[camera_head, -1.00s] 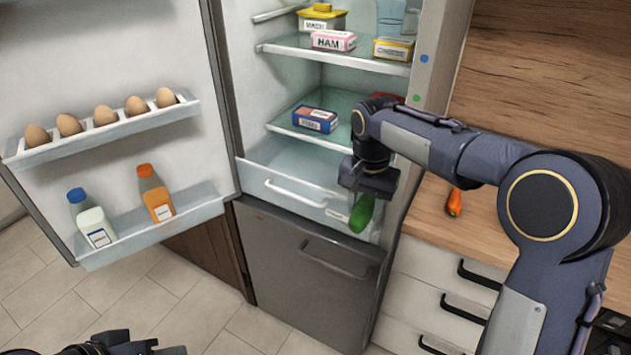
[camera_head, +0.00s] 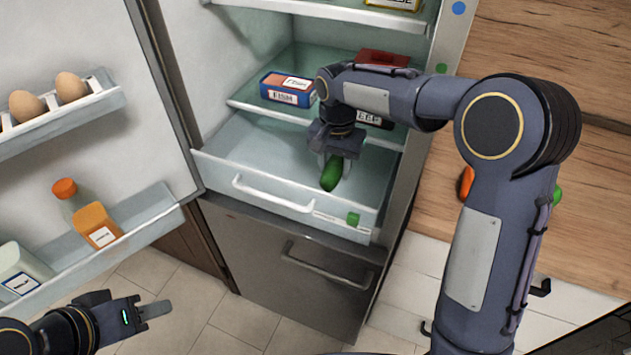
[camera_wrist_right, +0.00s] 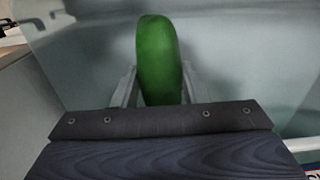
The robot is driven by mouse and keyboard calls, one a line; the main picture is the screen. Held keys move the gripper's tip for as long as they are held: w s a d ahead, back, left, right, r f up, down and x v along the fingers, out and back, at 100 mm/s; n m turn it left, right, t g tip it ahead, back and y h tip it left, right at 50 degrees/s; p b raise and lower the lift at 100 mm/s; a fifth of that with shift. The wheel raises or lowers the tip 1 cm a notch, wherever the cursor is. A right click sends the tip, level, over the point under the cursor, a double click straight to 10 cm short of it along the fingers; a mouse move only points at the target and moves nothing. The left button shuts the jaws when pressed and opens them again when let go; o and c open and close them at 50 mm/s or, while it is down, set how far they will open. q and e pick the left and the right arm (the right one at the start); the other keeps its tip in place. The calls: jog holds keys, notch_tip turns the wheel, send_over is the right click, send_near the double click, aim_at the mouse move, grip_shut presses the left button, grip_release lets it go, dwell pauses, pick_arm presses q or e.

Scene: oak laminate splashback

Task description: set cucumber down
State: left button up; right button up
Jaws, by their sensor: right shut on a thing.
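The green cucumber (camera_head: 332,172) is held in my right gripper (camera_head: 334,160), over the open clear drawer (camera_head: 225,178) at the bottom of the fridge compartment. In the right wrist view the cucumber (camera_wrist_right: 158,60) stands out between the two fingers (camera_wrist_right: 156,88) of the shut gripper. Pale drawer or fridge walls lie behind it. I cannot tell whether its lower end touches the drawer floor. My left gripper (camera_head: 152,310) is at the lower left, in front of the fridge and away from the cucumber; its finger gap is not clear.
A fish box (camera_head: 288,88) and a partly hidden beef pack (camera_head: 375,119) lie on the glass shelf above the drawer. The open door (camera_head: 95,115) with eggs and bottles stands at left. A carrot (camera_head: 465,183) lies on the wooden counter at right.

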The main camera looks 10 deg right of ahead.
notch_tip(320, 180, down, 2)
jog(key=shift+s+f, duration=0.1)
jog(key=shift+s, duration=0.05)
notch_tip(320, 180, down, 5)
jog(key=shift+f, duration=0.1)
jog(key=shift+f, duration=0.15)
jog(key=o, duration=1.1)
